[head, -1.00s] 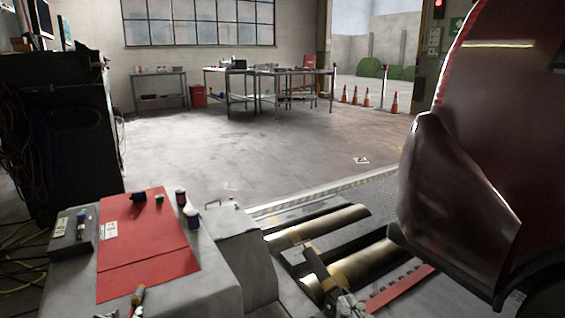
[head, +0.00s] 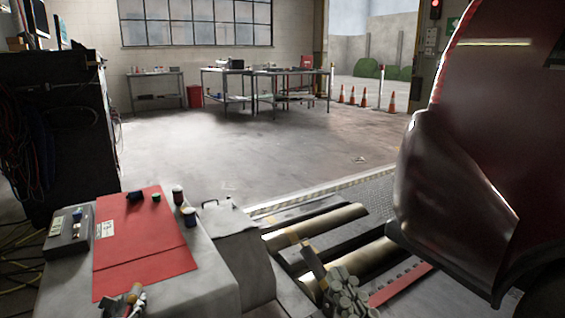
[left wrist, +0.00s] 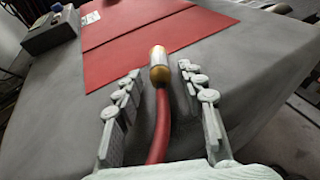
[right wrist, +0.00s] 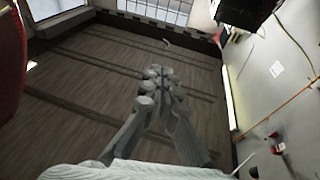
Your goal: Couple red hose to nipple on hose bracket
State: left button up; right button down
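The red hose (left wrist: 162,125) lies between the fingers of my left gripper (left wrist: 160,85) in the left wrist view. It ends in a brass and silver coupling (left wrist: 159,66) that points away from the wrist. The fingers are open, with a gap on each side of the hose. In the head view my left gripper (head: 124,303) is at the bottom edge, by the front of the grey table. My right gripper (head: 348,290) is over the rollers; in the right wrist view its fingertips (right wrist: 163,80) are together, with nothing seen between them. I cannot make out the bracket's nipple.
The grey-covered table (head: 190,285) carries a red mat (head: 140,255), a grey box (head: 68,235) and small containers (head: 178,195). Metal rollers (head: 320,227) lie to the right, beside the red vehicle (head: 455,190). The floor behind is open.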

pick_arm(q)
grip_shut()
jog(key=shift+r, duration=0.1)
